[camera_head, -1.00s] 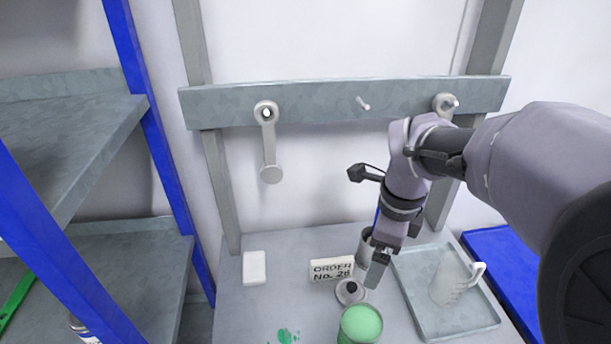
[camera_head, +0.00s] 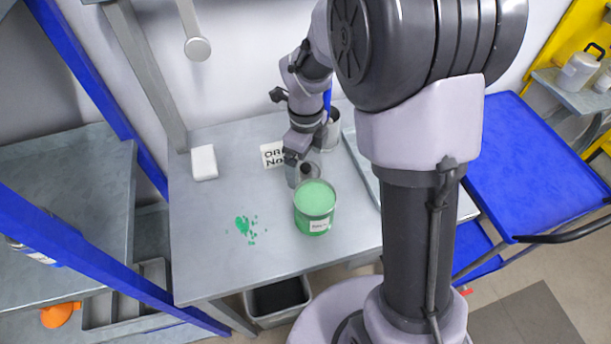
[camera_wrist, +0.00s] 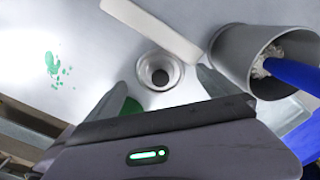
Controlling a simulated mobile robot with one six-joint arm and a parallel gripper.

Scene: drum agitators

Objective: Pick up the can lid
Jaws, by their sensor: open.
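In the head view the lid (camera_head: 314,170) is partly hidden by my gripper (camera_head: 297,172). In the wrist view my gripper (camera_wrist: 162,84) is open, with one finger to each side of the lid and nothing held. I cannot tell whether the fingers touch the lid. The open can of green paint (camera_head: 314,207) stands just in front of the lid in the head view.
A grey cup (camera_wrist: 240,62) with a blue-handled brush (camera_wrist: 292,73) stands close to the right finger. The order sign (camera_head: 271,154) is behind the lid. Green spills (camera_head: 244,228) and a white block (camera_head: 203,162) lie on the bench's left side. A blue cart (camera_head: 530,150) stands right.

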